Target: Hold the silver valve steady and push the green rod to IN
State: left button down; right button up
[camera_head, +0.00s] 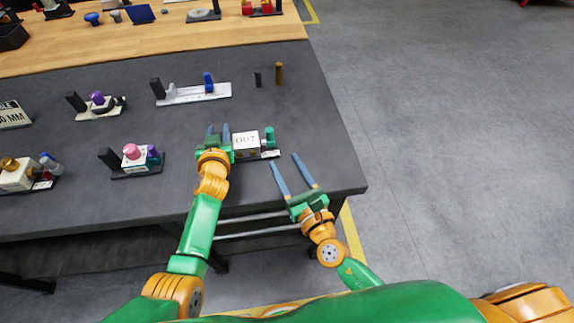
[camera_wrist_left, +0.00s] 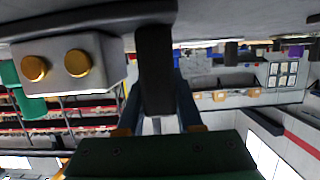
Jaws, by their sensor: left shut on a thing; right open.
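The silver valve (camera_head: 246,145), a pale block lettered OUT, stands near the front right of the dark table. The green rod (camera_head: 269,134) is at its right end. In the left wrist view the valve block (camera_wrist_left: 95,42) shows two gold knobs, with the green rod (camera_wrist_left: 29,92) partly in view at the left edge. My left gripper (camera_head: 218,128) is at the valve's left end, its fingers shut on a black post (camera_wrist_left: 155,70). My right gripper (camera_head: 284,160) is open and empty, just right of and nearer than the green rod, apart from it.
The dark table (camera_head: 315,110) has clear room right of the valve. A pink-knobbed valve (camera_head: 132,152) stands to the left, a blue-rod fixture (camera_head: 195,93) behind. Two small posts, one gold (camera_head: 279,74), stand behind the valve.

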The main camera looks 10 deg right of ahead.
pick_arm(q)
jog(key=c, duration=0.8)
grip_release()
jog(key=shift+c, duration=0.2)
jog(key=o, duration=0.4)
jog(key=shift+w+f, duration=0.1)
jog(key=shift+c, duration=0.2)
pick_arm(e)
jog(key=shift+w, duration=0.15)
